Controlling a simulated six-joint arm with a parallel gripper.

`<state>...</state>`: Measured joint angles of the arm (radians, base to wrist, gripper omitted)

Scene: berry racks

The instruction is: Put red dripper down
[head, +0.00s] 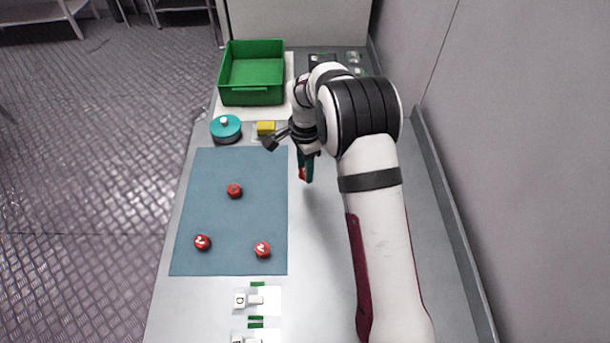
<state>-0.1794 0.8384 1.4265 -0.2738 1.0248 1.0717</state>
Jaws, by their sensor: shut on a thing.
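My gripper (306,168) points down over the bare grey bench, just right of the blue mat's upper right corner. It is shut on a small red thing, the red dripper (302,174), of which only a sliver shows between the teal fingers. The rest of it is hidden by the fingers and wrist. I cannot tell whether it touches the bench.
A blue mat (220,215) bears three red round pieces with pale marks: upper (234,190), lower left (202,242), lower right (262,249). A green crate (252,97), teal-lidded pot (226,128) and yellow block (265,128) stand beyond. White labelled pieces (247,300) lie nearer.

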